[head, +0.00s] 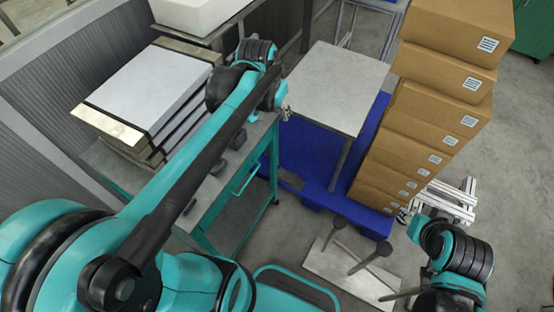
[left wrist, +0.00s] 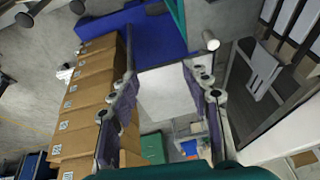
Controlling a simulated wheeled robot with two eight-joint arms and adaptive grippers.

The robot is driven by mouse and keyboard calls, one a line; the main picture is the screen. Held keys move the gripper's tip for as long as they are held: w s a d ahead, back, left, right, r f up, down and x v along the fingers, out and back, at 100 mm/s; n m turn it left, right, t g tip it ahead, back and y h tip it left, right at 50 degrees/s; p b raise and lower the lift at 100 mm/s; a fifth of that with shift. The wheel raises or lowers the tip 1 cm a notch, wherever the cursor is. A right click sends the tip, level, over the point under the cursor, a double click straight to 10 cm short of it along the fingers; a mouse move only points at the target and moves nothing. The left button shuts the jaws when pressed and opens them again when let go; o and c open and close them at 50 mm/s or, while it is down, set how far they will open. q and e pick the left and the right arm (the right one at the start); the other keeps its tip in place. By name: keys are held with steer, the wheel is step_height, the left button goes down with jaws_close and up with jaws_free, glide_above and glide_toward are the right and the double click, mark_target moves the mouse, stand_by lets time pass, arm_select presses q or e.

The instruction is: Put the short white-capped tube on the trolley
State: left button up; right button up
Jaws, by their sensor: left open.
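My left gripper (head: 285,109) hangs past the far right corner of the teal trolley (head: 247,177), mostly hidden by its wrist in the head view. In the left wrist view it (left wrist: 163,83) is open, with nothing visible between its purple-padded fingers. A short pale cylinder with a whitish round end (left wrist: 210,41) shows just beyond the right finger, near a teal bar. It may be the white-capped tube; I cannot tell what it rests on. My right arm is at the lower right of the head view; its gripper is not clear.
A grey-topped table (head: 335,88) stands by a blue pallet (head: 315,160). Tall stacked cartons (head: 422,125) are to its right. Flat white-topped cases (head: 150,92) lie at the left. Dark objects (head: 205,172) sit on the trolley. A board with dark posts (head: 345,268) lies on the floor.

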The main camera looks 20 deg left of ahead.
arm_select(q)
steer(key=s+d+f+t, duration=0.1)
steer(key=s+d+f, duration=0.1)
steer(key=s, duration=0.4)
steer(key=s+d+f+n+t, duration=0.1)
steer(key=s+d+f, duration=0.1)
steer(key=s+d, duration=0.3)
steer(key=shift+s+t, duration=0.4)
steer(key=shift+s, duration=0.8)
steer(key=shift+f, duration=0.1)
